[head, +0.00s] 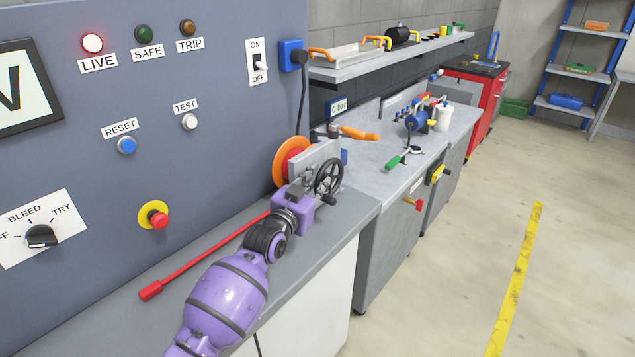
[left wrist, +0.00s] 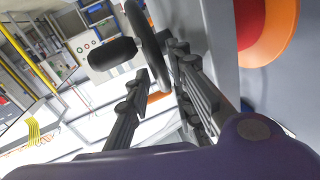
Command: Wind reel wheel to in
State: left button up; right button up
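The reel wheel (head: 329,177) is a black spoked handwheel with a side knob, mounted on a grey bracket beside the orange-and-red reel (head: 288,160). My left gripper (head: 308,182) is close to the wheel's near side. In the left wrist view the fingers (left wrist: 158,66) are apart, with part of the dark wheel rim (left wrist: 143,30) at or between their tips. I cannot tell whether they touch it. The wheel's black knob (left wrist: 112,53) sticks out to the left there, outside the fingers. The reel (left wrist: 268,30) shows at upper right. My right gripper is not in view.
A red bar (head: 205,255) lies along the bench below the grey control panel (head: 200,75). A bench behind the reel holds an orange-handled part (head: 360,133) and a green-handled tool (head: 393,162). The floor at right is clear, with a yellow line (head: 515,280).

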aim_at(323, 171)
pick_arm(q)
jog(key=shift+d+r, duration=0.1)
jog(key=shift+w, duration=0.1)
grip_shut()
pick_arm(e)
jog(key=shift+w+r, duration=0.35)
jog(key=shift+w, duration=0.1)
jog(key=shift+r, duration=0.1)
pick_arm(q)
jog(key=shift+w+d+r+g+y+p, duration=0.15)
jog(key=shift+r+g+y+p, duration=0.15)
jog(key=shift+r+g+p, duration=0.3)
jog(key=shift+w+d+r+m+g, duration=0.1)
jog(key=shift+w+r+m+g, duration=0.15)
jog(key=shift+m+g, duration=0.25)
jog(key=shift+w+d+r+g+y, duration=0.1)
jog(key=shift+w+d+g+y, duration=0.1)
jog(key=shift+g+y, duration=0.4)
jog(key=shift+w+d+r+g, duration=0.15)
jog(key=shift+r+g, duration=0.05)
jog(key=shift+g, duration=0.5)
jog(key=shift+w+d+r+g+y, duration=0.1)
jog(key=shift+w+d+g+y, duration=0.15)
jog(key=shift+g+y, duration=0.35)
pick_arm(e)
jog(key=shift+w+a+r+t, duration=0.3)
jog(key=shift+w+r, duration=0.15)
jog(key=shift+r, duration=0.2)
